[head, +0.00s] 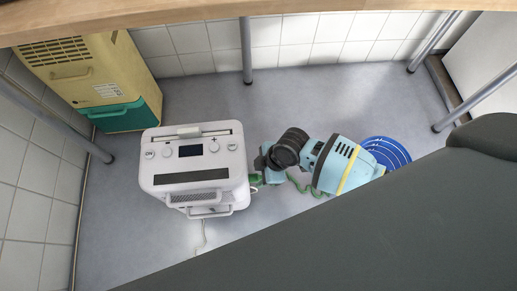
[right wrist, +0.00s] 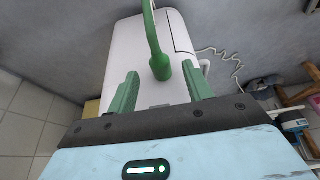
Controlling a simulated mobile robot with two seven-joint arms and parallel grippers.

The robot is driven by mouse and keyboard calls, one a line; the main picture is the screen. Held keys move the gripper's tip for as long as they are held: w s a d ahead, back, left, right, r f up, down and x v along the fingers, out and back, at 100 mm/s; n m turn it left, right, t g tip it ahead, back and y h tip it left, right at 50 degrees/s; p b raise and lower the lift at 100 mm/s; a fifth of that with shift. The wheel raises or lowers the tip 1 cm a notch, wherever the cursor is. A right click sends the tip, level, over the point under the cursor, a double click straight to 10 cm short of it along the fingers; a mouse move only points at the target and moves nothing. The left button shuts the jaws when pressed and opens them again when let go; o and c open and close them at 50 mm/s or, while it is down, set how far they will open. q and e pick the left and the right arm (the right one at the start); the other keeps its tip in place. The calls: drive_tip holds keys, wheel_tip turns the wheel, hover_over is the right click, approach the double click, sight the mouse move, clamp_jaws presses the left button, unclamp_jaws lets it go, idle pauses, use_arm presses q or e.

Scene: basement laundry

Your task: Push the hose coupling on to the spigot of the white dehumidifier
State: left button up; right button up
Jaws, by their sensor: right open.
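The white dehumidifier (head: 195,165) stands on the floor left of centre in the head view; its casing also fills the upper middle of the right wrist view (right wrist: 125,50). My right gripper (head: 257,179) is at its right side. In the right wrist view the gripper (right wrist: 159,72) is open, its green fingers either side of the green hose coupling (right wrist: 161,67) with gaps to both. The coupling's end is against or just in front of the casing. The spigot is hidden, so I cannot tell whether the coupling is on it. My left gripper is not in view.
A yellow and green unit (head: 95,75) stands behind at the left. A wooden top (head: 250,8) with metal legs (head: 246,50) spans overhead. A blue round thing (head: 395,150) lies beyond my right arm. The green hose (head: 303,187) shows beneath that arm.

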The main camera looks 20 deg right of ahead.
drive_tip(key=p+v, duration=0.2)
drive_tip(key=v, duration=0.3)
drive_tip(key=shift+d+r, duration=0.15)
drive_tip(key=shift+r, duration=0.1)
idle(0.5)
drive_tip(key=shift+s, duration=0.15)
